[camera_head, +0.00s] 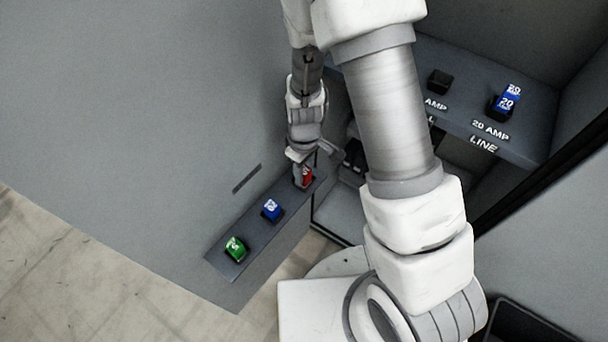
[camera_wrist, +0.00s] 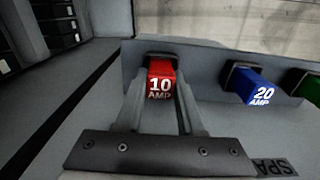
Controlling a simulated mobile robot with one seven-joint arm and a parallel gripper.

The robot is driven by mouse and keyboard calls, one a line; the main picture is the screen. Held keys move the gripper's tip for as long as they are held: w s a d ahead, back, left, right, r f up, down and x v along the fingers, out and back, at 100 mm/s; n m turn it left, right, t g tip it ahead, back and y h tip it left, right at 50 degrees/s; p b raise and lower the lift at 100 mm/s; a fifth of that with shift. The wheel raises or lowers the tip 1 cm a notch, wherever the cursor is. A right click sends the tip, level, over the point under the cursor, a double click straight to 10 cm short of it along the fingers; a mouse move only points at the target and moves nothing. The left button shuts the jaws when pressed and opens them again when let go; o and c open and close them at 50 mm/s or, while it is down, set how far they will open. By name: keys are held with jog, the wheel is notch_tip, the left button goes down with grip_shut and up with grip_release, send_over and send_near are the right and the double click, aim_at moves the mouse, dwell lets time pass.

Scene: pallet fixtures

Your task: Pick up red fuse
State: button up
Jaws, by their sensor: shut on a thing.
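The red fuse (camera_head: 307,177) sits at the far end of a narrow grey shelf (camera_head: 224,262). In the wrist view the red fuse (camera_wrist: 160,82) reads "10 AMP" and its back end is at a black socket (camera_wrist: 158,57). My gripper (camera_head: 301,172) is at the red fuse. In the wrist view my gripper's two fingers (camera_wrist: 162,95) are on either side of it, shut on it. I cannot tell whether the fuse is still seated in the socket.
A blue 20 AMP fuse (camera_head: 271,209) and a green fuse (camera_head: 236,248) sit along the same shelf. To the right, an open cabinet holds another blue fuse (camera_head: 506,101) and an empty black socket (camera_head: 440,81). My arm hides part of the cabinet.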

grip_shut()
jog(key=shift+r, duration=0.1)
